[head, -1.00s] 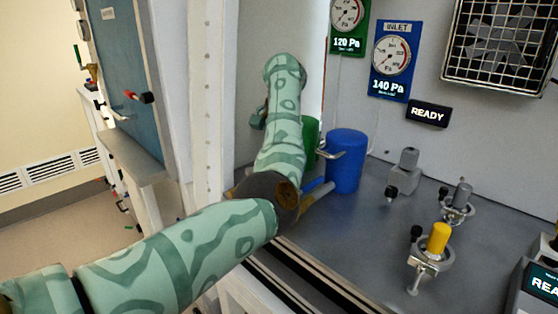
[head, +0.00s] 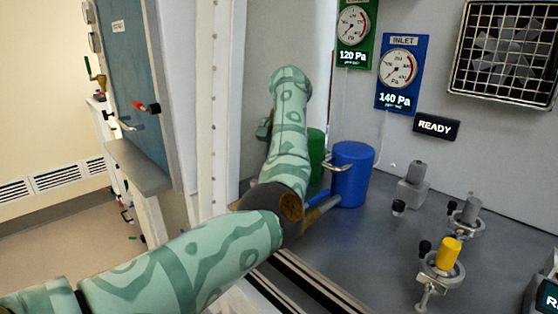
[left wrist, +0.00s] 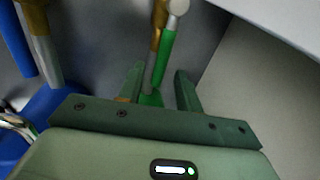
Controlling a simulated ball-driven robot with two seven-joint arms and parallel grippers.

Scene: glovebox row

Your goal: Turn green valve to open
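The green valve's lever (left wrist: 165,60) shows in the left wrist view. It is a green bar with a pale round end, beside a brass pipe (left wrist: 159,15). My left gripper (left wrist: 160,72) is open, with a finger on each side of the lever's lower part. Gaps show beside the lever; contact is hard to tell. In the head view my left gripper (head: 263,129) is mostly hidden behind my wrist. A green cylinder (head: 316,155) stands partly behind my forearm; the valve there is hidden. My right gripper is in neither view.
A blue cylinder (head: 352,175) with a metal handle stands right of the green one. Yellow-topped (head: 448,252) and grey fixtures (head: 467,215) stand on the floor to the right. A white post (head: 218,110) borders the left.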

